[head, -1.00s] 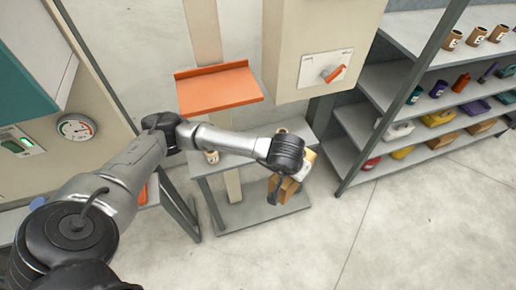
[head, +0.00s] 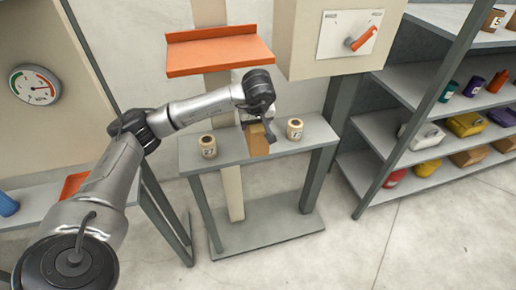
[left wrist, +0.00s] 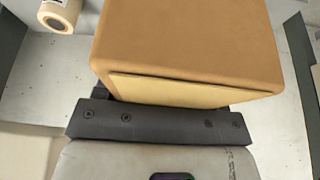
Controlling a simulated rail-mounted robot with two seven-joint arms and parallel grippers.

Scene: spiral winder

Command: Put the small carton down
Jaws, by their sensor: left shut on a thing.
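The small carton (head: 258,142) is a tan brown box. My left gripper (head: 257,122) is shut on it, over the small grey table (head: 225,150). I cannot tell whether its underside touches the tabletop. In the left wrist view the carton (left wrist: 185,40) fills the upper middle, with a paler panel facing the dark gripper bar. The fingertips are mostly hidden there by the carton. My right gripper is not in view.
A numbered tan pot (head: 208,147) stands on the tabletop left of the carton, and another (head: 295,129) stands to its right. An orange shelf (head: 218,55) is above. A control box (head: 335,40) with an orange handle hangs upper right. Stocked shelving (head: 400,125) stands at right.

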